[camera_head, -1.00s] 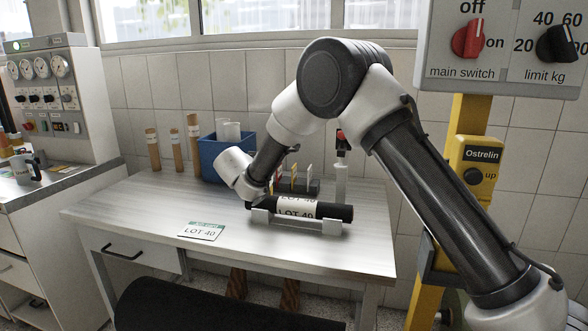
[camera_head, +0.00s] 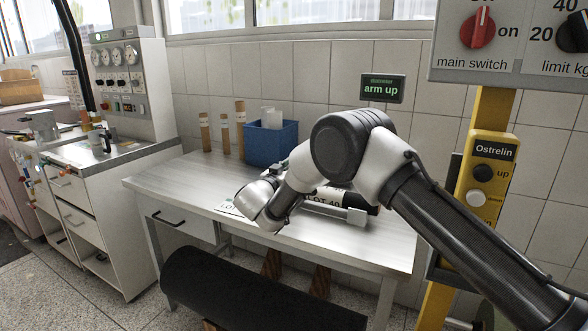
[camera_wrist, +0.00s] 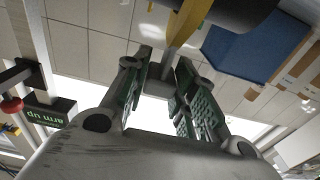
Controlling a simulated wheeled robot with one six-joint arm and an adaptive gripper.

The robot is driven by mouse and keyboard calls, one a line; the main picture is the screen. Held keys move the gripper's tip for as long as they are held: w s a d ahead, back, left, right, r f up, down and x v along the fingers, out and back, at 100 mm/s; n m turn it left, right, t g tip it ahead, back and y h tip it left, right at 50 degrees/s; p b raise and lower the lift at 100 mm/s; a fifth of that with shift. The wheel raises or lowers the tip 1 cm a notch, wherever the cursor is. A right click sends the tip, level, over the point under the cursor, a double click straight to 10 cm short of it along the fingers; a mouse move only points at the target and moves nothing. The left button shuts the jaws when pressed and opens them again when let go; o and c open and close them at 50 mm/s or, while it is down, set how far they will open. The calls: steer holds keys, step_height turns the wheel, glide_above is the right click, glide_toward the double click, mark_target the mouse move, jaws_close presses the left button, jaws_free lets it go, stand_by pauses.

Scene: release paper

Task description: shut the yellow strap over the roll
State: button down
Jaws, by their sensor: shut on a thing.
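The black roll (camera_head: 366,200) with a white "LOT 40" label lies in a grey cradle (camera_head: 356,216) on the table; my arm hides its left part. In the wrist view, my gripper (camera_wrist: 168,72) is shut on the yellow strap (camera_wrist: 188,24). The strap runs from the fingers towards a black surface (camera_wrist: 235,14), which seems to be the roll. The strap cannot be made out in the head view.
A blue bin (camera_head: 270,145) and several brown tubes (camera_head: 225,135) stand at the table's back left. A lit "arm up" display (camera_head: 384,88) is on the wall. A yellow post (camera_head: 488,180) with buttons stands at the right. A large black roll (camera_head: 262,296) lies in front of the table.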

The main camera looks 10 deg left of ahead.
steer(key=shift+f, duration=0.1)
steer(key=c, duration=1.2)
jaws_free()
steer(key=shift+o, duration=0.2)
steer(key=v, duration=1.2)
steer(key=shift+s+a, duration=0.1)
